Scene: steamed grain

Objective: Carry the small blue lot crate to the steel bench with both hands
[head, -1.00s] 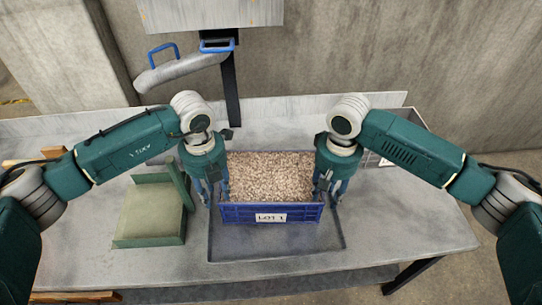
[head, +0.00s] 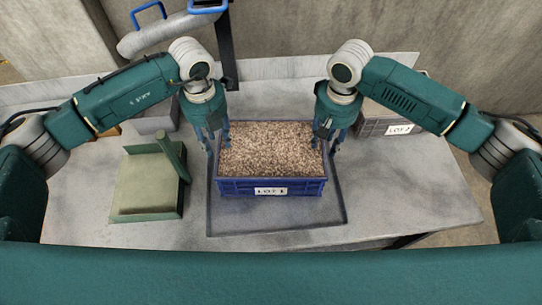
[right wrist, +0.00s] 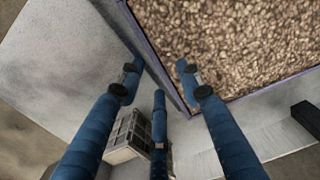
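The small blue lot crate (head: 235,188), labelled LOT 1, is full of pale brown grain (head: 268,150). It appears to stand upright in a shallow dark tray (head: 285,238) on the grey steel bench (head: 420,195). My left gripper (head: 217,148) is at its left wall and my right gripper (head: 325,140) is at its right wall, fingers pointing down. In the right wrist view my right gripper (right wrist: 160,70) has its fingers spread, with the crate's thin rim (right wrist: 163,70) between them. The left fingers also look apart. Contact with the walls cannot be told.
A grey crate (head: 388,128), labelled LOT 2, is at the back right. A steel chute (head: 165,35) with blue handles hangs behind on a dark post. Bench right of the tray is clear.

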